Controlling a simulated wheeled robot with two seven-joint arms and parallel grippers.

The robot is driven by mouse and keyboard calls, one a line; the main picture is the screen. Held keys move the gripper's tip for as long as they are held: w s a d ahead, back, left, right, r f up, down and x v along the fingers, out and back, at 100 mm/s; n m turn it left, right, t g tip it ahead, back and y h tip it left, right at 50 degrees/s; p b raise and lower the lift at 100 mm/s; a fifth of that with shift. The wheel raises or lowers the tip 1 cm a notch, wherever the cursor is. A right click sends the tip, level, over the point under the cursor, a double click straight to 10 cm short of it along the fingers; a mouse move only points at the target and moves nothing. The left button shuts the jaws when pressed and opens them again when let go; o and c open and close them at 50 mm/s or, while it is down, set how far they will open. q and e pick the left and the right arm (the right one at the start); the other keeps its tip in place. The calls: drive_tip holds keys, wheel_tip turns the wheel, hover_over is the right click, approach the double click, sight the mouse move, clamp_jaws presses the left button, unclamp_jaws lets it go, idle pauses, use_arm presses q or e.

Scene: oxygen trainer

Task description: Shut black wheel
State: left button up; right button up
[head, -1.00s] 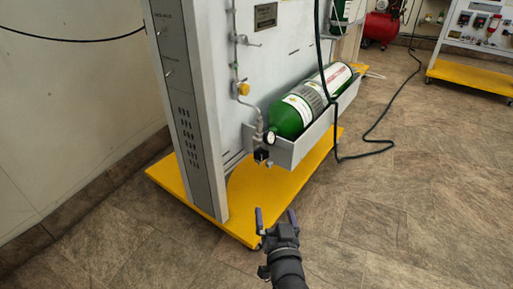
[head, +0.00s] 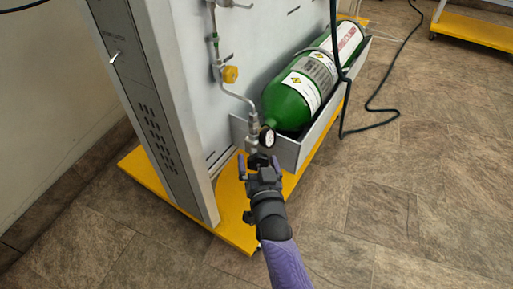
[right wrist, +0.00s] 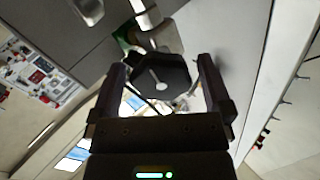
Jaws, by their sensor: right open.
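The black wheel (right wrist: 163,78) shows in the right wrist view as a dark, many-sided knob with a light centre. It lies between the two fingers of my right gripper (right wrist: 162,68), with gaps at both sides. In the head view the right gripper (head: 260,164) is open at the valve end of the green cylinder (head: 312,85), just below the round gauge (head: 267,138). There the gripper largely hides the wheel. I cannot tell whether a finger touches it. My left gripper is not in view.
The cylinder lies in a grey tray (head: 318,133) on the panel's side. The grey panel post (head: 165,110) stands left on a yellow base (head: 235,222). A black hose (head: 345,110) hangs at right.

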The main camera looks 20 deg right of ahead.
drive_tip(key=shift+w, duration=0.15)
drive_tip(key=shift+c, duration=0.3)
drive_tip(key=c, duration=1.1)
